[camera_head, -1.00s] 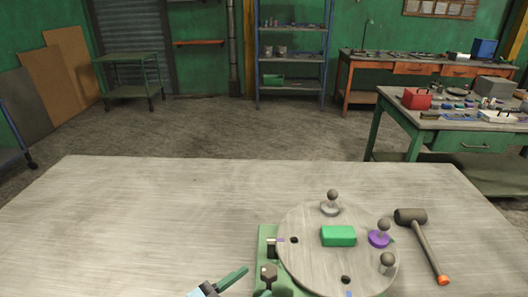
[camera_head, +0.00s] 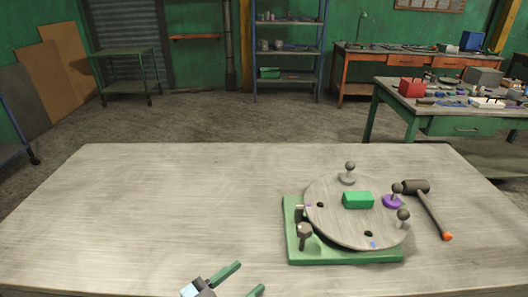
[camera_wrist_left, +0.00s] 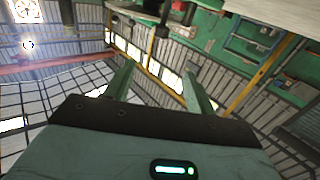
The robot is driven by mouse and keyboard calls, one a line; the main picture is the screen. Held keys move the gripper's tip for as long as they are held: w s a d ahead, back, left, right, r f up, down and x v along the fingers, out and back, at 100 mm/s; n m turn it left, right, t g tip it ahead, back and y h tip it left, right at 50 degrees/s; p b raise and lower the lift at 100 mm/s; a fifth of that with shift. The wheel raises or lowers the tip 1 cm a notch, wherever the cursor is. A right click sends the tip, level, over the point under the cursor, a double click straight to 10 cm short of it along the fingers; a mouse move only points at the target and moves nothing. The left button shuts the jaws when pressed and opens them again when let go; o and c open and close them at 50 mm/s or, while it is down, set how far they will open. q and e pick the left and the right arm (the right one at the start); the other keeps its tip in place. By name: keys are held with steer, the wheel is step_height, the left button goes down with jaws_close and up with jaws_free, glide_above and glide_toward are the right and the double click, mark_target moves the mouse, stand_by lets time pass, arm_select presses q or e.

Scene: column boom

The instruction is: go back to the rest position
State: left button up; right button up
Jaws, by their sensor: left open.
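My left gripper (camera_head: 246,280) is at the bottom edge of the head view, in front of the table's near edge. Its two green fingers are apart and nothing is between them. In the left wrist view the open fingers (camera_wrist_left: 158,88) point toward the roof and the upper walls of the hall. My right gripper is in neither view.
On the table (camera_head: 150,215) stands a green base (camera_head: 345,255) with a round grey disc (camera_head: 335,225) bearing knobbed pegs and a green block (camera_head: 358,200). A mallet (camera_head: 430,208) lies right of it. The table's left half is clear.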

arm_select(q)
steer(key=s+a+f+n+g+y, duration=0.1)
steer(key=s+a+f+n+y, duration=0.1)
steer(key=s+a+f, duration=0.3)
steer(key=s+a+f+n+g+y, duration=0.1)
steer(key=s+a+f+n+y, duration=0.1)
steer(key=s+a+f+y, duration=0.3)
steer(key=s+a+f+n+g+y, duration=0.1)
steer(key=s+a+f+n+y, duration=0.2)
steer(key=f, duration=1.2)
steer(key=s+a+y, duration=0.1)
steer(key=s+a, duration=0.2)
steer(key=s, duration=0.3)
steer(key=shift+s+f+g, duration=0.2)
steer(key=shift+s+g, duration=0.05)
steer(key=shift+g, duration=0.05)
